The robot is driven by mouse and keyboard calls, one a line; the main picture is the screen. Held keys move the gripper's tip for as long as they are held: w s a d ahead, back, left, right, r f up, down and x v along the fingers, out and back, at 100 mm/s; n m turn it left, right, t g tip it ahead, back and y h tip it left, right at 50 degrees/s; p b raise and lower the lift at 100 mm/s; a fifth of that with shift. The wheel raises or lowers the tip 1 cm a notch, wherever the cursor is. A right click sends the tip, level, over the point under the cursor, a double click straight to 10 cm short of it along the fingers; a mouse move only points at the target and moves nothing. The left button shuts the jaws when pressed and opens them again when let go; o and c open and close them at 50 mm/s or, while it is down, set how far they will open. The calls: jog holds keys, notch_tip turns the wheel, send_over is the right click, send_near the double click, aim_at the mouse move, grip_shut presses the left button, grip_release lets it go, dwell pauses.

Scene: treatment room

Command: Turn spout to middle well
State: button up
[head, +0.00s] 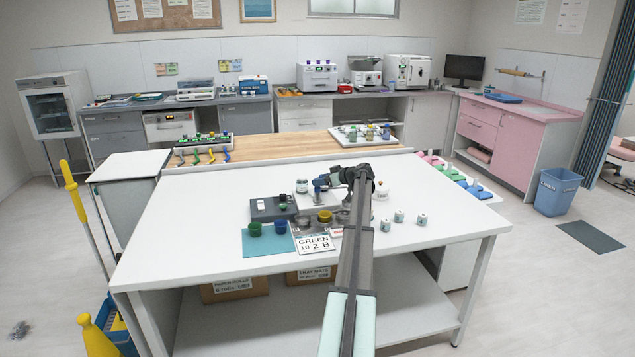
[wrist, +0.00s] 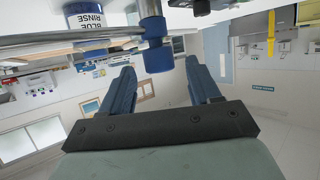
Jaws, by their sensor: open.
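In the wrist view, which shows the room upside down, my gripper (wrist: 158,72) is open, with its two blue fingers apart. A metal spout tube (wrist: 75,44) runs across from the left to a blue upright end piece (wrist: 154,28), which shows between and beyond the fingertips; I see no grip on it. In the head view my gripper (head: 322,186) is over the far middle of the white table, and my arm hides part of the spout area. A yellow well (head: 325,216) shows below it, with a grey well (head: 303,221) to its left. The right side is partly covered.
A jar labelled BLUE RINSE (wrist: 85,18) stands near the spout. A card reading GREEN 10 2 B (head: 314,243) lies in front of the wells. Green (head: 255,229) and blue (head: 281,226) cups stand on a teal mat. Small white jars (head: 399,216) are at right. The table's front is clear.

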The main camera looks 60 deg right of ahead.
jog(key=shift+x, duration=1.55)
grip_shut()
